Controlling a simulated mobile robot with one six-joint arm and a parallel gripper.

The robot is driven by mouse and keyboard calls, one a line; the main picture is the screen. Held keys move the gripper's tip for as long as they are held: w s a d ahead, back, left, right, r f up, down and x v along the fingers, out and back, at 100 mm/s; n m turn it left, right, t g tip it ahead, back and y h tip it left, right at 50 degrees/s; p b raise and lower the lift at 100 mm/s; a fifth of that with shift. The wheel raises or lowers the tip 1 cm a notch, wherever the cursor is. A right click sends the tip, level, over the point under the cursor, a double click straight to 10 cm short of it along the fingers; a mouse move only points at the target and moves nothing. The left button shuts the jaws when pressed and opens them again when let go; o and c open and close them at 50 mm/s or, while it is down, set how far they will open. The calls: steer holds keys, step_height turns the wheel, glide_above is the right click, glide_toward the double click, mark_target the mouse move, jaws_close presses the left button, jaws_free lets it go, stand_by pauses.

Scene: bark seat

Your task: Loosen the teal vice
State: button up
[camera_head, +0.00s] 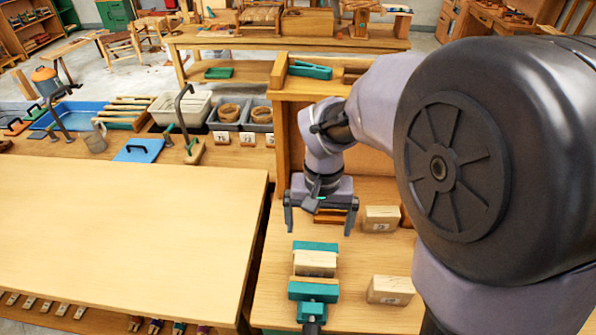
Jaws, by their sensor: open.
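The teal vice (313,291) stands on the wooden bench at the lower middle. Its two teal jaws lie at the back and front of a pale wooden block (315,263), which sits between them. A dark screw end or handle shows at the vice's front, at the bottom edge of the picture, and is partly cut off. My gripper (320,226) is open and empty, pointing down, above and behind the vice. Its two dark fingers are spread left and right, apart from the vice and block.
Two pale numbered blocks (381,218) and (390,289) lie right of the vice. A wooden upright and shelf (290,95) with a teal tool (310,70) stand behind my gripper. A large bare tabletop (120,220) is to the left. Grey bins (228,113) stand farther back.

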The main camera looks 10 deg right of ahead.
mark_target(315, 265)
steer(key=f+b, duration=0.2)
steer(key=f, duration=0.3)
steer(key=f+b, duration=0.2)
steer(key=f, duration=0.4)
steer(key=f+b, duration=0.2)
steer(key=f, duration=0.3)
steer(key=shift+s+a+f, duration=0.15)
steer(key=shift+s, duration=0.1)
steer(key=shift+c, duration=0.2)
steer(key=c, duration=1.3)
steer(key=shift+s+a, duration=0.1)
steer(key=shift+s, duration=0.2)
steer(key=o, duration=1.3)
steer(key=shift+o, duration=0.2)
